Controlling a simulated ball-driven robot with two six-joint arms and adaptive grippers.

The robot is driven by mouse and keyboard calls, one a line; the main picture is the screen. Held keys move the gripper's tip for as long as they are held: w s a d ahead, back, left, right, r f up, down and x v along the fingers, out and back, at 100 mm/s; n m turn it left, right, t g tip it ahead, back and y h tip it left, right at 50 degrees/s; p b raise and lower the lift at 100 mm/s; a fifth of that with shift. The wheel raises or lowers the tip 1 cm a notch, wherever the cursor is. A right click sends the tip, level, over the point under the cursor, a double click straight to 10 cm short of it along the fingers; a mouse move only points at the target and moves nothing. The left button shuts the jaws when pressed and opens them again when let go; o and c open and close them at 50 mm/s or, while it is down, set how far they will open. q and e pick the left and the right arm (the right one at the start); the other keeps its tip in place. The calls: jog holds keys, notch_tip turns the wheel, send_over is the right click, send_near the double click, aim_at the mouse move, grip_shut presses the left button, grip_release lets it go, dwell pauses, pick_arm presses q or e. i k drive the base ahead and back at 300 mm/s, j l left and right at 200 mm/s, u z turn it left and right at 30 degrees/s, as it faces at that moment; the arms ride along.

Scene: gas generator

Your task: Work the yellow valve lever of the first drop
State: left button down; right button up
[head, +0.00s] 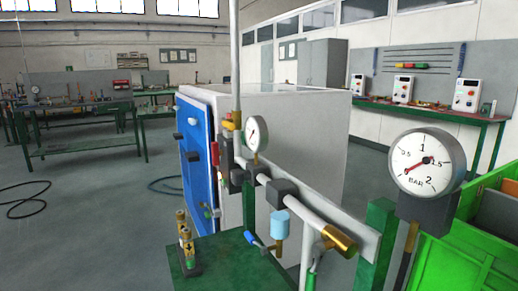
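A small yellow part (229,125), which looks like a valve lever, sits where a vertical pipe (235,60) meets the fittings beside the blue-fronted cabinet. I cannot tell whether it belongs to the first drop, and its exact angle is too small to read. A grey horizontal pipe (312,214) runs from there toward the front right and ends in a brass-coloured cylinder (341,241). A blue lever (253,238) hangs below the pipe next to a light blue cylinder (280,225). Neither of my grippers shows.
A large pressure gauge (427,162) stands at the right, and a smaller gauge (257,133) sits on the pipe. A green plate (235,262) carries brass fittings (187,242). A bright green box (465,240) fills the lower right. Open floor (90,220) lies at left, with dark hoses.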

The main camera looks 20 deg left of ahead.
aim_at(226, 124)
jog(key=j+z, duration=0.45)
jog(key=k+j+z, duration=0.15)
jog(key=j+z, duration=0.25)
